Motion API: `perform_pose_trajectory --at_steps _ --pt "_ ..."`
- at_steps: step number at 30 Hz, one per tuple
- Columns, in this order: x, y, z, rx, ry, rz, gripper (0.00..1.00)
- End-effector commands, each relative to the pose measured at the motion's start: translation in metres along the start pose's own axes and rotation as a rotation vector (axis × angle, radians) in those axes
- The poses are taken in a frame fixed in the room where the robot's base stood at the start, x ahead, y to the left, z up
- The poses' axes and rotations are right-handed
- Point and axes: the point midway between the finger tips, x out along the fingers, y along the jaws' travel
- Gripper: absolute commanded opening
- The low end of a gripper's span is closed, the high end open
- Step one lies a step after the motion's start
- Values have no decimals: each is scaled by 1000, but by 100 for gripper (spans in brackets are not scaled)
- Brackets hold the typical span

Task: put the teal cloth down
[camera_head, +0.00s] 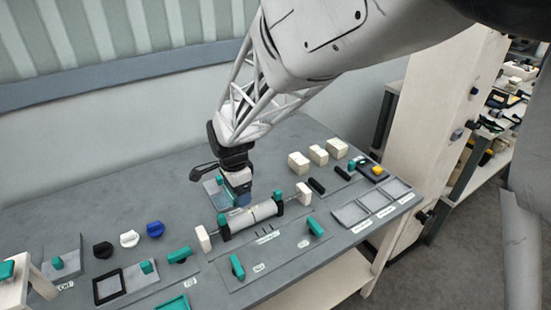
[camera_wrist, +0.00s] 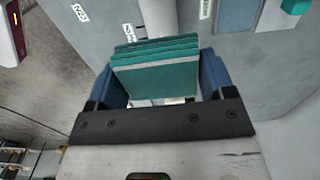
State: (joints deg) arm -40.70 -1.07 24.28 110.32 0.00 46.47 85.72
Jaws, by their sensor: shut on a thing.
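In the head view my gripper (camera_head: 240,203) points down just behind the pale roller (camera_head: 250,217), near a grey plate at the back of the bench. I cannot clearly pick out the cloth there, nor tell whether it touches anything below.
The roller lies between black supports with white end blocks (camera_head: 203,239). Pale blocks (camera_head: 318,155) and shallow grey trays (camera_head: 350,213) are to the right. Black, white and blue knobs (camera_head: 155,229) are at the left. Bare bench (camera_head: 150,185) lies behind them.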

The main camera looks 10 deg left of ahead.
Motion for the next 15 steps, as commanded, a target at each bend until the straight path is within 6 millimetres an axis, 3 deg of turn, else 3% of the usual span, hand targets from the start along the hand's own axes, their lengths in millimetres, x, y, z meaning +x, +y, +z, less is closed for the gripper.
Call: perform_pose_trajectory --at_steps 8,15 --pt "4 -13 -11 31 0 2 50" --pt "12 -45 -42 111 0 1 50"
